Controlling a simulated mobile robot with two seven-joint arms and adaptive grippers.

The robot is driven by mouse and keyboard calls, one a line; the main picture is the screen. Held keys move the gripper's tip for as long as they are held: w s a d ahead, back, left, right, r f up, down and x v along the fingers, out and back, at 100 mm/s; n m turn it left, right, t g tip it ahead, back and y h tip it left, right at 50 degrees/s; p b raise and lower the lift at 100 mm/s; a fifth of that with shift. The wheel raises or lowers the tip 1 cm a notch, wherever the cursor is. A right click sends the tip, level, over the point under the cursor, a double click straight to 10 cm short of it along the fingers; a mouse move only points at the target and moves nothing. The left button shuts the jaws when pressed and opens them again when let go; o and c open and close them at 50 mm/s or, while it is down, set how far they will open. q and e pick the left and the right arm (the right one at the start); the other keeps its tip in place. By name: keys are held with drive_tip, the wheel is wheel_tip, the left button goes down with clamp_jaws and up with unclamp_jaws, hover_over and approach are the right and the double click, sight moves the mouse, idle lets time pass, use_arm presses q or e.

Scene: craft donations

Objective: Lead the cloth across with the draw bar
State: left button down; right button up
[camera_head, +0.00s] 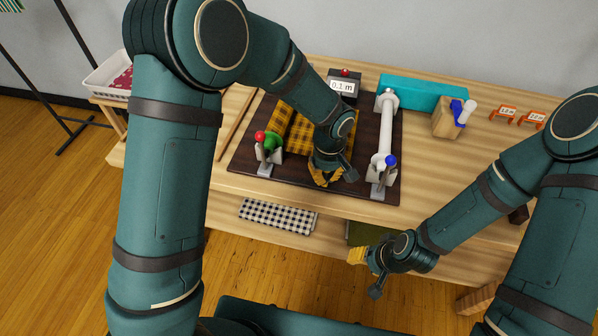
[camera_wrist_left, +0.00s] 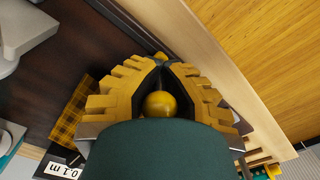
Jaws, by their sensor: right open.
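The yellow-and-black plaid cloth (camera_head: 300,133) lies on the dark mat (camera_head: 245,165), partly hidden by my left arm. A corner of it also shows in the left wrist view (camera_wrist_left: 70,115). My left gripper (camera_head: 325,178) is low over the mat near its front edge, in front of the cloth. In the left wrist view a round yellow knob (camera_wrist_left: 160,103) sits between its fingers, which look closed around it; whatever the knob belongs to is hidden, and I cannot make out the draw bar. My right gripper (camera_head: 358,256) is open and empty in front of the table's front edge.
A stand with red and green knobs (camera_head: 265,150) is at the mat's left, and a white roller with a blue knob (camera_head: 386,130) at its right. A display (camera_head: 343,85) reads 0.1 m. A teal box (camera_head: 420,92) and wooden block (camera_head: 446,122) stand behind right.

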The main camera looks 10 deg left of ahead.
use_arm(q)
drive_tip(key=d, duration=0.4)
drive_tip(key=shift+a, duration=0.1)
drive_tip(key=c, duration=1.1)
unclamp_jaws()
drive_tip(key=shift+o, duration=0.2)
drive_tip(key=shift+r, duration=0.1)
wheel_tip(320, 180, up, 12)
